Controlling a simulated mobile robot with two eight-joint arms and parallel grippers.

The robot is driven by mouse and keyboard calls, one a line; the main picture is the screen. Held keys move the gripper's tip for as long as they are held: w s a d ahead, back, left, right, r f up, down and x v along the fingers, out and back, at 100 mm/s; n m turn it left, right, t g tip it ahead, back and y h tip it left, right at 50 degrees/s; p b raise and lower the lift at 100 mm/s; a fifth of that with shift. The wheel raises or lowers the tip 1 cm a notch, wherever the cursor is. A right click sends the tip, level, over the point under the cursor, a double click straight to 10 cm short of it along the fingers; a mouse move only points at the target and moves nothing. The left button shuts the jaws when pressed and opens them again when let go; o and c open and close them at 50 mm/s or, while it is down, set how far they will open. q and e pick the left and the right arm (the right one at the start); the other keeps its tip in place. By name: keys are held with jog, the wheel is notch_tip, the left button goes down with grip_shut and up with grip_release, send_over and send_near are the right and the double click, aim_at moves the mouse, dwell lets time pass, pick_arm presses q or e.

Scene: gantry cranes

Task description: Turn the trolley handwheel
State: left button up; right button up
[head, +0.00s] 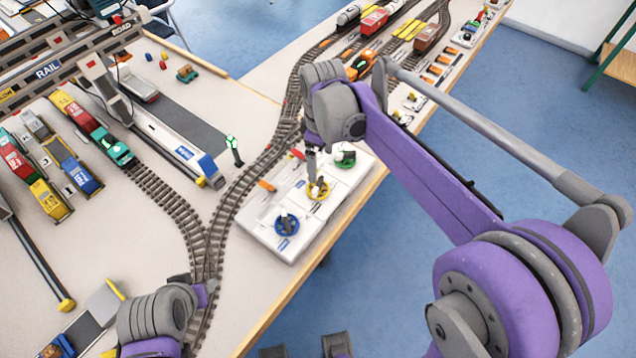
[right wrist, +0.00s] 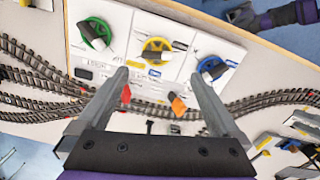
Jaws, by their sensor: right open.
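A white control panel (head: 262,238) at the table's right edge carries three handwheels: blue (head: 287,224), yellow (head: 318,190) and green (head: 345,157). Their labels are too small to read, so I cannot tell which is the trolley one. In the right wrist view the yellow wheel (right wrist: 156,50) sits ahead between the fingers, with green (right wrist: 96,33) to the left and blue (right wrist: 211,69) to the right. My right gripper (right wrist: 158,78) is open and empty, above the panel, apparently clear of the yellow wheel. My left gripper (head: 202,290) is low left over the track; its jaws are unclear.
Train tracks (head: 233,200) run along the panel's left side. Orange and red pieces lie on the panel beside the wheels. Toy containers (head: 75,165), a rail crane (head: 60,65) and a grey truck lane (head: 185,120) fill the left. Blue floor lies beyond the right edge.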

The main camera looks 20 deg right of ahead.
aim_at(318, 184)
jog(key=shift+n, duration=0.3)
jog(key=f, duration=0.7)
jog(key=w+f, duration=0.1)
jog(key=f, duration=0.3)
jog(key=shift+w+a+b, duration=0.1)
jog(key=shift+a+b, duration=0.1)
jog(key=shift+b, duration=0.2)
jog(key=c, duration=1.2)
jog(key=shift+c, duration=0.2)
